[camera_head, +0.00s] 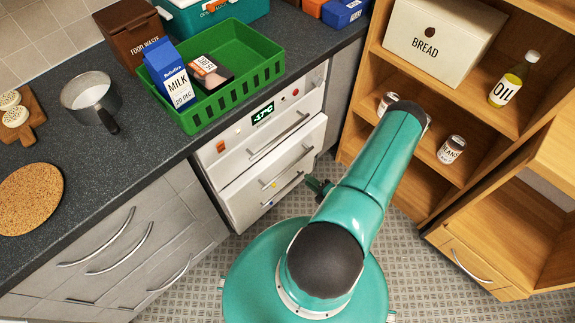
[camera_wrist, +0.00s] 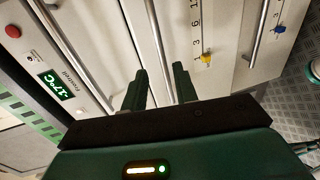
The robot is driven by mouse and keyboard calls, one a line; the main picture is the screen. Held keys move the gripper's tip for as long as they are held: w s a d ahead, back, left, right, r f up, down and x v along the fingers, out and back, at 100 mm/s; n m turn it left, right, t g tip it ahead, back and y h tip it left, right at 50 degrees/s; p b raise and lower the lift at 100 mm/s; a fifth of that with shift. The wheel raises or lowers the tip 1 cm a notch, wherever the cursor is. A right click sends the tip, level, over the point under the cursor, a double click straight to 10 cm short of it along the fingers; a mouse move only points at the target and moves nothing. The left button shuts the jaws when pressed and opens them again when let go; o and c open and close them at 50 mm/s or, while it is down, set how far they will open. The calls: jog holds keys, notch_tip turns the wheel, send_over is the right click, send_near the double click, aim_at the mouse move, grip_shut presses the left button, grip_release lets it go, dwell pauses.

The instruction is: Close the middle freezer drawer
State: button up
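The white freezer (camera_head: 228,155) stands under the dark counter, with stacked drawers, bar handles and a temperature display. The middle drawer (camera_head: 249,187) carries a yellow marker and a bar handle; it seems to stand a little proud of the top drawer, but how far I cannot tell. In the wrist view the middle drawer (camera_wrist: 188,17) lies between the top drawer's handle (camera_wrist: 57,48) and the blue-marked lower drawer (camera_wrist: 240,65). My gripper (camera_head: 318,187) is near the drawer fronts, at their right. Its fingers (camera_wrist: 158,77) are apart and empty, near the middle handle's end; contact is unclear.
A green crate (camera_head: 235,97) with a milk carton (camera_head: 167,72) stands on the counter above. A wooden shelf unit (camera_head: 372,125) with a bread box (camera_head: 440,35) is on the right.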

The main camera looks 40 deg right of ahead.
aim_at(290, 166)
jog(key=w, duration=0.3)
jog(key=w+f, duration=0.1)
jog(key=w, duration=0.3)
jog(key=w+f, duration=0.1)
jog(key=w, duration=0.3)
jog(key=shift+w+a+f, duration=0.1)
jog(key=shift+w+a, duration=0.05)
jog(key=shift+w, duration=0.1)
grip_shut()
